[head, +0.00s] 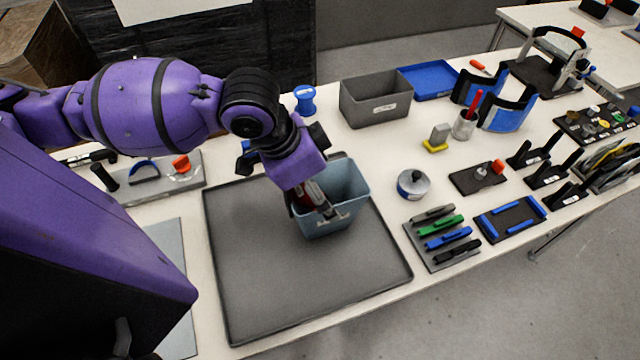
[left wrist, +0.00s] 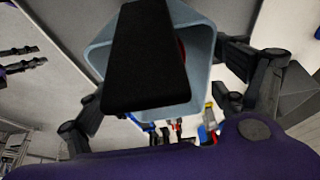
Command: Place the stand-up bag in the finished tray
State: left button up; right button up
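A light blue bin (head: 352,190) stands on the large dark grey tray (head: 260,285). My left gripper (head: 314,198) points down into the bin. A red and white item (head: 318,196), possibly the stand-up bag, shows inside the bin right under the gripper. In the left wrist view a black slab (left wrist: 148,60) covers the middle, in front of the bin (left wrist: 200,38); a little red shows beside it. A flat blue tray (head: 432,78) lies at the back. No tray is readably marked finished. My right gripper is not in view.
A grey open box (head: 376,100) stands at the back beside the blue tray. A round pot (head: 413,184) and a rack of coloured tools (head: 442,238) lie right of the grey tray. The front part of the grey tray is clear.

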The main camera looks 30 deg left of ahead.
pick_arm(q)
jog(key=shift+r, duration=0.2)
jog(key=p+v, duration=0.3)
jog(key=v, duration=0.8)
jog(key=shift+r, duration=0.4)
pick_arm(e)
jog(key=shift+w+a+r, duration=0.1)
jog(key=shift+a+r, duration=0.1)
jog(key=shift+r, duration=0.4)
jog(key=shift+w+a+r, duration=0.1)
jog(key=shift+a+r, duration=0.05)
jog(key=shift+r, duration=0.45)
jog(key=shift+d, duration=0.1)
pick_arm(q)
jog(key=shift+s, duration=0.1)
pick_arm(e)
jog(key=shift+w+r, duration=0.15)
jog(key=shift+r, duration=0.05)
